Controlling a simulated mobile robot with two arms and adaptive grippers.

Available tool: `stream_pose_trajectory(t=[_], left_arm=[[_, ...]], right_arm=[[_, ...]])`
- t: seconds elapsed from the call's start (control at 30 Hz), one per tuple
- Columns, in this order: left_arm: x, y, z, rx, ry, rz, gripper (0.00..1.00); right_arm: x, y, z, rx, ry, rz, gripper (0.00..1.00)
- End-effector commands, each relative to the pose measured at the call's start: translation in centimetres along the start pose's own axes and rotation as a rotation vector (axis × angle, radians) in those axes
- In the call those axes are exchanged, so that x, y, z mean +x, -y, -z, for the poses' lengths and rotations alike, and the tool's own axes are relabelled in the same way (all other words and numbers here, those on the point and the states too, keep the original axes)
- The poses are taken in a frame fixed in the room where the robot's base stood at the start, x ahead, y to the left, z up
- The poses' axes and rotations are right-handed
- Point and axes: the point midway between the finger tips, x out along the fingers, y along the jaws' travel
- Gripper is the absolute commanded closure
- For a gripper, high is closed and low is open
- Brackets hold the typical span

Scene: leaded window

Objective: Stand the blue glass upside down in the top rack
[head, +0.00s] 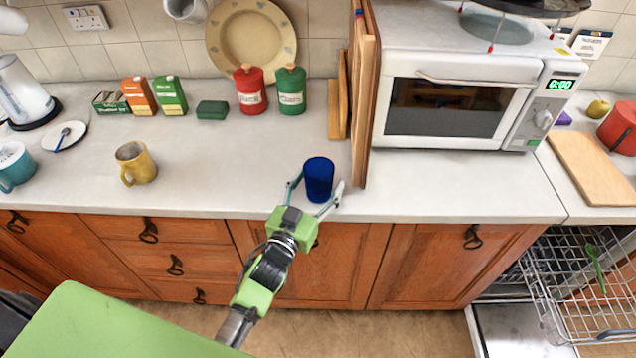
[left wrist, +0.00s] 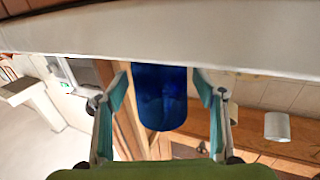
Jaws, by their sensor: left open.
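The blue glass (head: 319,180) stands on the counter near its front edge, left of the upright wooden boards. My left gripper (head: 316,191) is open, with one finger on each side of the glass. In the left wrist view, which looks upside down, the glass (left wrist: 160,97) sits between the spread fingers of the left gripper (left wrist: 160,82), with gaps visible on both sides. The top rack (head: 590,290) is a wire basket pulled out of the open dishwasher at the lower right; a green utensil (head: 596,268) lies in it. My right gripper is not in view.
Tall wooden boards (head: 363,110) stand just right of the glass, beside the microwave (head: 460,95). A yellow mug (head: 136,163) is to the left. Red (head: 250,92) and green (head: 291,92) canisters stand behind. The counter between mug and glass is clear.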

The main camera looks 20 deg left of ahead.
Motion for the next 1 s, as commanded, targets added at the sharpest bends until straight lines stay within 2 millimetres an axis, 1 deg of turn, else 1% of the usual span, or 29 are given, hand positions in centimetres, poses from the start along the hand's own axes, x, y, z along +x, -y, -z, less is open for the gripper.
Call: stream_pose_trajectory(t=[0.17,0.27,0.37,0.6,0.7,0.87,1.0], left_arm=[[-0.5,0.0,-0.2,0.0,0.003,0.0,0.37],[-1.6,0.0,-0.2,0.0,0.004,0.0,0.37],[-3.4,0.0,-0.2,0.0,0.004,0.001,0.37],[-8.1,0.0,-0.2,-0.001,0.005,0.001,0.37],[-9.7,0.0,-0.1,-0.002,0.004,0.0,0.37],[-11.4,0.0,-0.1,0.0,0.002,0.0,0.37],[-12.0,0.0,0.0,0.0,0.0,0.001,0.37]], right_arm=[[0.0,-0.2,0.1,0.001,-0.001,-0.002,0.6],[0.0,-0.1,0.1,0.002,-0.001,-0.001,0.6],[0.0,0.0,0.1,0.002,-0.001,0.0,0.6],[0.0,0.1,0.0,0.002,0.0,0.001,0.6],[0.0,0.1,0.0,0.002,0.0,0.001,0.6],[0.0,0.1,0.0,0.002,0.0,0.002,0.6],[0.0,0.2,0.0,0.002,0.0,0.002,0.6]])
